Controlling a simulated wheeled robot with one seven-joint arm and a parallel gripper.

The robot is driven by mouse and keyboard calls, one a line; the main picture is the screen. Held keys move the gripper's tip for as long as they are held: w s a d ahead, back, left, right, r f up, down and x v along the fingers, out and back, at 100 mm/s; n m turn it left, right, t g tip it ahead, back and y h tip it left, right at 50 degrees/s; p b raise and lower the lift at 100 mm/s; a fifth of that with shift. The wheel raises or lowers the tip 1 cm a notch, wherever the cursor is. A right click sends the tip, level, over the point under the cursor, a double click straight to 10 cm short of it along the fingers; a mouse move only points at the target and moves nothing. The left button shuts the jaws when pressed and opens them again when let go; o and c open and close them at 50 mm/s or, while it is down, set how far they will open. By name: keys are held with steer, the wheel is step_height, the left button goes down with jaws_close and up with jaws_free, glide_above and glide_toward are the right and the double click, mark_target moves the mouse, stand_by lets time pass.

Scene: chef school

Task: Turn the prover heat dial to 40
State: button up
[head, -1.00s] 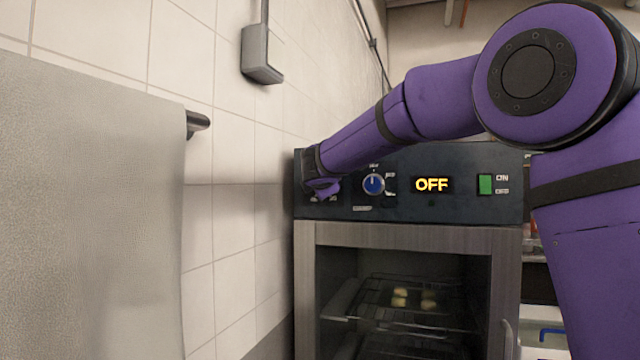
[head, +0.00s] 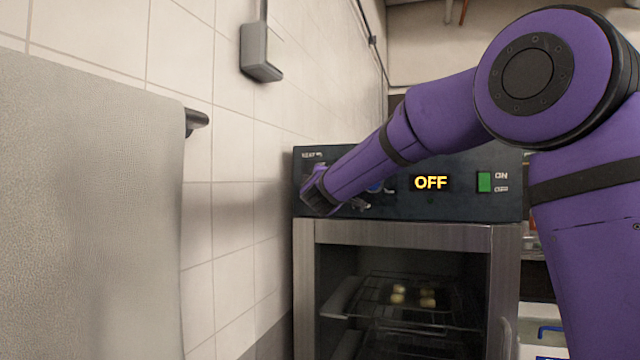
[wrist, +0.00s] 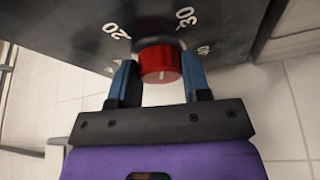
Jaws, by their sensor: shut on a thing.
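The red heat dial (wrist: 160,64) shows in the wrist view on the dark prover panel, with 20, 30 and a partly seen 40 printed around it. A short white mark shows on the dial's near face; I cannot tell which number it lines up with. My gripper (wrist: 157,84) is shut on the dial, one blue finger on each side. In the head view my gripper (head: 318,193) is at the left end of the prover's control panel (head: 455,158), under the HEAT label. It hides the dial there.
A blue knob (head: 376,187) sits right of my gripper, partly hidden by my arm. The yellow display (head: 431,182) reads OFF, with a green switch (head: 484,183) beside it. Dough pieces (head: 412,294) lie inside the prover. A tiled wall (head: 235,200) stands close on the left.

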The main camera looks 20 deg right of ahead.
steer(key=m+h, duration=0.3)
steer(key=m, duration=0.5)
steer(key=m+g+h, duration=0.1)
steer(key=m+h, duration=0.3)
steer(key=m, duration=0.4)
steer(key=m+g+h, duration=0.1)
steer(key=m+h, duration=0.2)
steer(key=m, duration=0.6)
steer(key=shift+w+a+h, duration=0.3)
steer(key=o, duration=0.9)
steer(key=shift+w+d+m+g, duration=0.1)
steer(key=shift+m+g, duration=0.2)
steer(key=shift+f, duration=0.15)
steer(key=v, duration=1.1)
steer(key=shift+w, duration=0.15)
